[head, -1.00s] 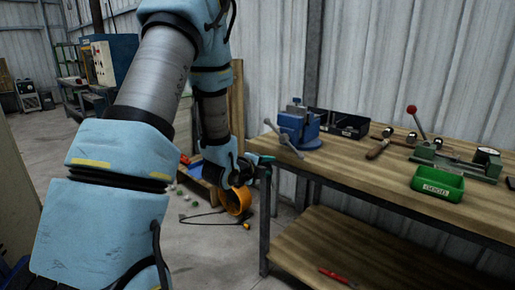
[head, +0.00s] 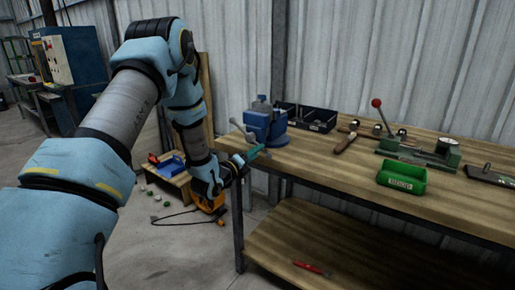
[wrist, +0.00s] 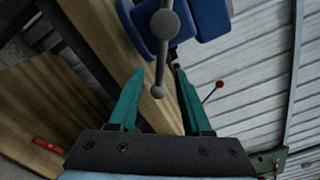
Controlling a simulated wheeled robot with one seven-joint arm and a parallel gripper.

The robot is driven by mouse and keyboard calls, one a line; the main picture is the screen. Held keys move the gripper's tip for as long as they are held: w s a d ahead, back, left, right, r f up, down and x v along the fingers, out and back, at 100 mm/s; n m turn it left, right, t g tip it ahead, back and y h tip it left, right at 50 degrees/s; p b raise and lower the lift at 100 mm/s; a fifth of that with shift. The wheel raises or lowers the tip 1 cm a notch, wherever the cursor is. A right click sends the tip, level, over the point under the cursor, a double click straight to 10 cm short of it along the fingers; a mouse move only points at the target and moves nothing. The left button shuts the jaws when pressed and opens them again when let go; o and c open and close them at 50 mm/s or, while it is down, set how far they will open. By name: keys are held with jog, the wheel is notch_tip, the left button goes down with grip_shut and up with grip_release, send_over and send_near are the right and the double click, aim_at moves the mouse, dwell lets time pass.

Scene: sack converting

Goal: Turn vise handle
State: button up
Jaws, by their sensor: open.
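The blue vise (head: 266,123) stands at the near left corner of the wooden workbench. Its grey handle (head: 241,130), a thin bar with ball ends, slants across the vise's left side. My gripper (head: 257,153) is open beside the bench corner, close to the handle's lower end. In the wrist view the handle (wrist: 161,58) runs down between the two teal fingers of my gripper (wrist: 158,72), its small ball end low between them. No contact shows. The vise body (wrist: 203,18) shows at the top of that view, partly cut off.
Black bins (head: 305,117) sit behind the vise. A hammer (head: 346,143), a green bin (head: 402,178) and a green lever tool (head: 420,150) lie farther right on the workbench (head: 320,177). A red tool (head: 312,268) lies on the lower shelf.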

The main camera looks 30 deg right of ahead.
jog(key=shift+x, duration=0.95)
grip_shut()
dwell(0.8)
